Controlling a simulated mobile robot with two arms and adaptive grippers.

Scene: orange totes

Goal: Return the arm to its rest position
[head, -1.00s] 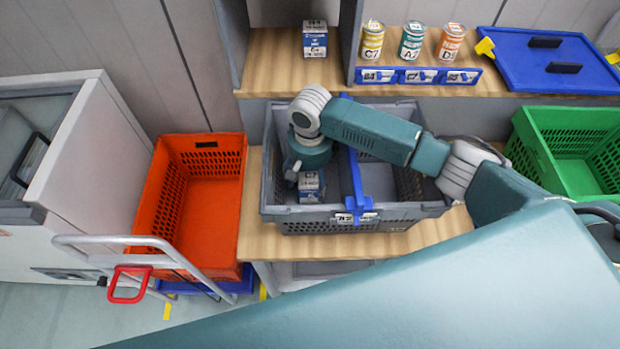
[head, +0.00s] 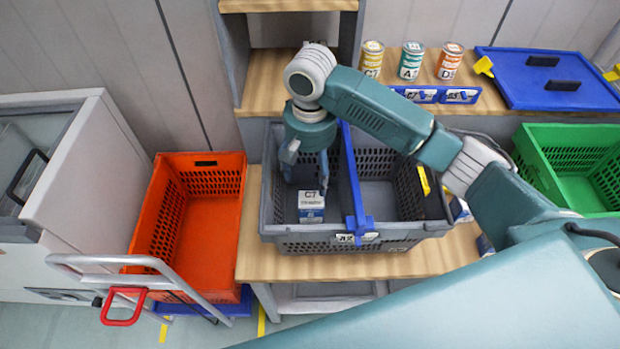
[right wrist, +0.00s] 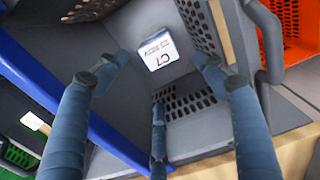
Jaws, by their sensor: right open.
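My right arm reaches in from the right in the head view. Its gripper (head: 307,172) is open and empty over the left compartment of the grey crate (head: 285,238). A small white and blue box marked C7 (head: 311,206) stands on the floor of that compartment, below the fingers and apart from them. In the right wrist view the box (right wrist: 158,48) shows beyond the spread fingers (right wrist: 160,75). A blue divider (head: 352,185) splits the crate, and it runs along the left in the wrist view. My left gripper is not in view.
An orange tote (head: 205,225) stands left of the crate, by a trolley handle (head: 125,262). A green tote (head: 575,165) is at the right. Several cans (head: 411,62) and a blue lid (head: 548,80) sit on the shelf behind. Small boxes lie right of the crate.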

